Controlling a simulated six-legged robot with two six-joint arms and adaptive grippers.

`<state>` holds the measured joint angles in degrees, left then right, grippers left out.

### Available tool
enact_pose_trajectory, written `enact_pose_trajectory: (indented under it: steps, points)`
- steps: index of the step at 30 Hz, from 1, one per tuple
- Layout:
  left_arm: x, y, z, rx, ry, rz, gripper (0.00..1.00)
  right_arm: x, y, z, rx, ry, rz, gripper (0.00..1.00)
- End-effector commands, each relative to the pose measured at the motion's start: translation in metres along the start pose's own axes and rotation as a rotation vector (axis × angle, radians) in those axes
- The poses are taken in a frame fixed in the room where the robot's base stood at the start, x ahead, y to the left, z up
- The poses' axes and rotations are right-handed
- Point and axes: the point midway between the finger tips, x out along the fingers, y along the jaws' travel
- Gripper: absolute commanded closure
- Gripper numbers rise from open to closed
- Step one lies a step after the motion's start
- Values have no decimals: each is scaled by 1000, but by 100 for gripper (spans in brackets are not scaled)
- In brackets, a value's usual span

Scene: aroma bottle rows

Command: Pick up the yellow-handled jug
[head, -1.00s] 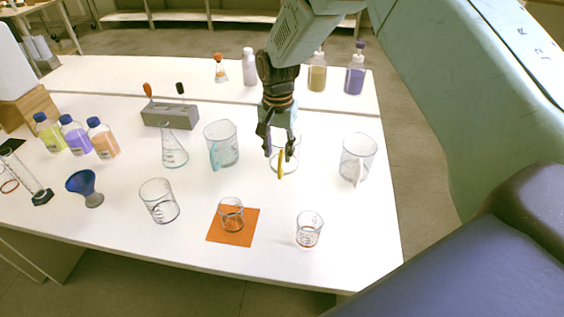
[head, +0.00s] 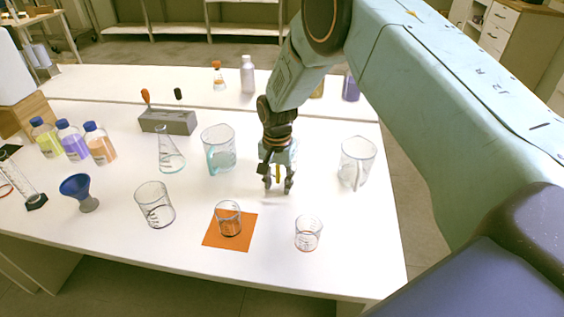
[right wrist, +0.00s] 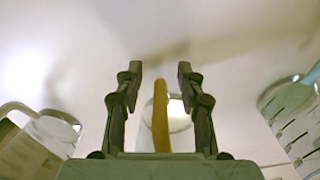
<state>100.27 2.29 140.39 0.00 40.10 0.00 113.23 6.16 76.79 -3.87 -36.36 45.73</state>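The yellow-handled jug shows in the head view mostly as a yellow handle (head: 278,173); its body is hidden behind my right gripper (head: 278,187). That gripper points down at the jug, with its fingers on either side of the handle. In the right wrist view, the yellow handle (right wrist: 160,115) stands between the open fingers of my right gripper (right wrist: 158,75), with visible gaps on both sides. Part of the clear jug body shows behind the handle. My left gripper is not in view.
A blue-handled jug (head: 226,140) stands left of the gripper and a white-handled jug (head: 366,152) stands right. In front are a beaker (head: 155,207), an orange mat (head: 240,240) with a small beaker (head: 228,220), and another small beaker (head: 308,234).

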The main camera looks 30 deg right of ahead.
Motion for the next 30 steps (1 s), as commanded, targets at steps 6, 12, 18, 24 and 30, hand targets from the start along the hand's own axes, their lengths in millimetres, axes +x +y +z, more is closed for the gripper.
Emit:
enact_pose_trajectory:
  steps: [6, 12, 18, 24, 30]
  points:
    - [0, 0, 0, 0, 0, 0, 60, 2, -1, 0, 0, 1, -2, 61]
    - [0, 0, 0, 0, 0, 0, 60, 2, -1, 0, 0, 1, -2, 77]
    - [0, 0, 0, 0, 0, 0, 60, 1, -1, 0, 0, 1, -2, 94]
    - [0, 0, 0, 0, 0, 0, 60, 2, 0, 0, 0, 1, -1, 100]
    - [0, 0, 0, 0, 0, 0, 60, 2, 0, 0, 0, 1, -1, 100]
